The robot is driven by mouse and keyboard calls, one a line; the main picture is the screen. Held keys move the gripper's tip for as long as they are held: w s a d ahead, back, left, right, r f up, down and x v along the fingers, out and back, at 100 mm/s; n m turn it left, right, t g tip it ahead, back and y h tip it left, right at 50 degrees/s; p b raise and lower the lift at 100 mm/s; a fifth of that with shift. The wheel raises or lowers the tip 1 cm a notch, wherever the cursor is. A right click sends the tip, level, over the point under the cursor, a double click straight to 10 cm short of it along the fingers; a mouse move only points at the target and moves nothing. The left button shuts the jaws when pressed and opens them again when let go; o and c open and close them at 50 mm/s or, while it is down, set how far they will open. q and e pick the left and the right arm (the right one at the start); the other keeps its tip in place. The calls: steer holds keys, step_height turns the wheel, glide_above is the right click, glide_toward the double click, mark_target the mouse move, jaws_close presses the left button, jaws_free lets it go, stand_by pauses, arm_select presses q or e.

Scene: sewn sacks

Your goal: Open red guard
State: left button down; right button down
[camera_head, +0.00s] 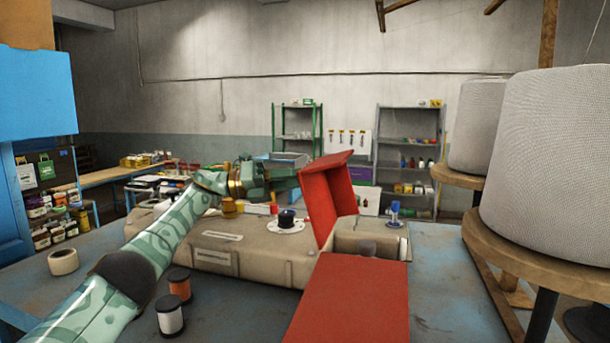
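The red guard (328,196) stands raised and tilted on the beige sewing machine (262,257), its hollow side facing right. A flat red panel (352,300) lies in front of it, nearer to me; whether the two are joined I cannot tell. My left arm, green, reaches in from the left over the machine. My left gripper (291,174) is at the upper left edge of the raised guard, on its far side. Its fingertips are partly hidden by the guard, so contact and finger opening are unclear. My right gripper is out of view.
Two large pale thread cones (549,165) (480,128) on round wooden stands are at the right. Thread spools (170,316) (180,285) and a tape roll (63,262) lie on the blue table (240,318) at left. Shelves (408,150) stand along the back wall.

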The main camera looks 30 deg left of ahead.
arm_select(q)
steer(key=shift+s+a+f+b, duration=0.1)
steer(key=shift+a+f+b, duration=0.25)
steer(key=shift+f, duration=0.45)
steer(key=shift+s+a+f+b, duration=0.15)
steer(key=shift+a+f, duration=0.25)
steer(key=shift+f, duration=0.35)
steer(key=c, duration=1.2)
jaws_free()
steer(key=shift+o, duration=0.4)
steer(key=shift+w+d+r, duration=0.1)
steer(key=shift+w+d, duration=0.2)
steer(key=shift+w, duration=0.05)
steer(key=shift+s+r, duration=0.1)
steer(key=shift+r, duration=0.05)
steer(key=shift+a+r, duration=0.1)
steer(key=shift+a, duration=0.05)
